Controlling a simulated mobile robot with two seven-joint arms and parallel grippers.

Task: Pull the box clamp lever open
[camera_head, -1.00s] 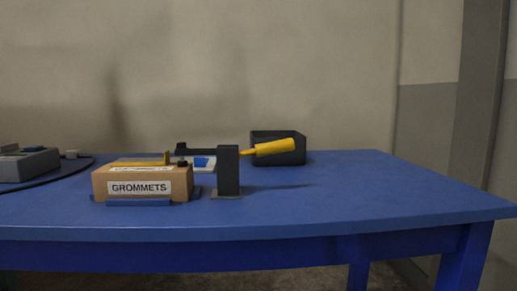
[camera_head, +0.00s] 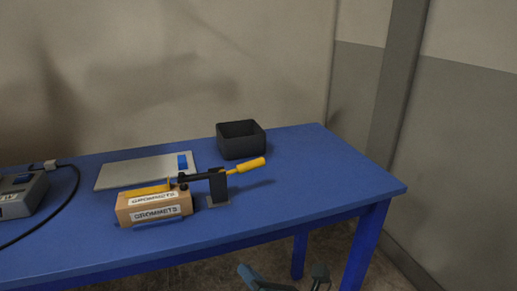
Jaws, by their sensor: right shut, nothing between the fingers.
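A cardboard box labelled GROMMETS (camera_head: 153,217) sits on the blue table, left of centre. A dark toggle clamp (camera_head: 218,187) stands on a small base plate just right of it. The clamp's dark arm reaches left over the box, and its end is at the box's top right edge. The clamp's yellow lever (camera_head: 247,165) points right and slightly up, low over the table. My right gripper (camera_head: 320,274) shows only partly at the bottom edge, in front of and below the table, well apart from the lever. It is shut and empty. My left gripper is out of view.
A black open bin (camera_head: 240,140) stands behind the lever. A pale flat panel with a blue patch (camera_head: 140,171) lies behind the box. A grey device (camera_head: 20,196) with a black cable is at the left. The blue table (camera_head: 325,175) is clear at the right.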

